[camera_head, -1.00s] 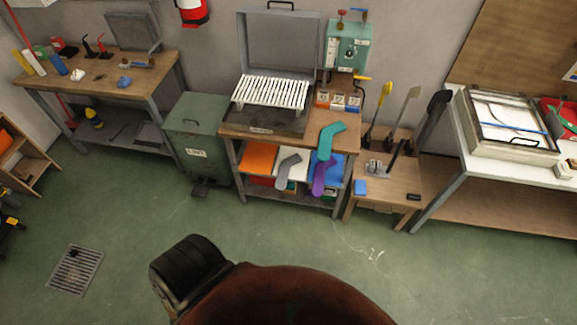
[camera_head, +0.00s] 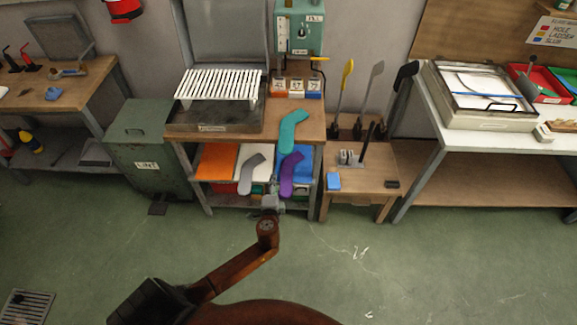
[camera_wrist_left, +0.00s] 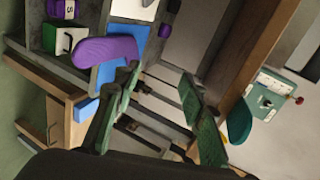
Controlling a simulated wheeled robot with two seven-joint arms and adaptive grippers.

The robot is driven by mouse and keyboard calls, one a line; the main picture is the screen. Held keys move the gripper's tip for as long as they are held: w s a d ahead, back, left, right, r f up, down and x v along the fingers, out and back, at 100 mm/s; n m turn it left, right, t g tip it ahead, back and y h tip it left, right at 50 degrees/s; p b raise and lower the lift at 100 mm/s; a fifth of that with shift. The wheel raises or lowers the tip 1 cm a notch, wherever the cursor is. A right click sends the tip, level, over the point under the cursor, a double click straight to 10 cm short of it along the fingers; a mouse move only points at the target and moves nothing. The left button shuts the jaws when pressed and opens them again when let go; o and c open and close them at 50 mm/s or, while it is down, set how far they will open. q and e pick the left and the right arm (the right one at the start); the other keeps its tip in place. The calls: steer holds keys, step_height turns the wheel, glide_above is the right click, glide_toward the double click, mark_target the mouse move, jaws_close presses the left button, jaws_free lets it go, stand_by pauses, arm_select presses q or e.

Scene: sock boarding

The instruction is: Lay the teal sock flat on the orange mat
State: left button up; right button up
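The teal sock (camera_head: 292,130) lies at the front right of the bench top and hangs over its front edge. The orange mat (camera_head: 217,162) lies bare at the left of the shelf below. My left gripper (camera_head: 270,203) is in front of that shelf, below the sock and to the right of the orange mat. In the left wrist view its green fingers (camera_wrist_left: 160,78) are spread with nothing held between them. Part of the teal sock (camera_wrist_left: 238,122) shows there beyond the right-hand finger; I cannot tell whether they touch. My right gripper is not in view.
A grey sock (camera_head: 250,174) lies on a white mat and a purple sock (camera_head: 291,174) on a blue mat (camera_head: 309,163), beside the orange mat. A slatted rack (camera_head: 219,84) stands on the bench top. A green bin (camera_head: 146,160) stands left. The floor in front is clear.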

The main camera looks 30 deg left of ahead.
mark_target(285, 146)
arm_select(q)
steer(key=w+d+r+t, duration=0.1)
steer(key=r, duration=0.3)
steer(key=w+r+t+y+b, duration=0.1)
steer(key=r, duration=0.4)
steer(key=w+d+r+t+y+b, duration=0.1)
steer(key=r, duration=0.3)
steer(key=shift+w+d+r+m+t, duration=0.3)
steer(key=shift+w+m+t, duration=0.1)
steer(key=shift+b+x, duration=0.75)
steer(key=shift+x, duration=2.7)
steer(key=shift+f, duration=0.1)
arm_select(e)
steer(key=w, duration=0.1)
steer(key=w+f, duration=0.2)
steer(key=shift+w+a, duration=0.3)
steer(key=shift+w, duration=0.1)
arm_select(q)
jaws_close()
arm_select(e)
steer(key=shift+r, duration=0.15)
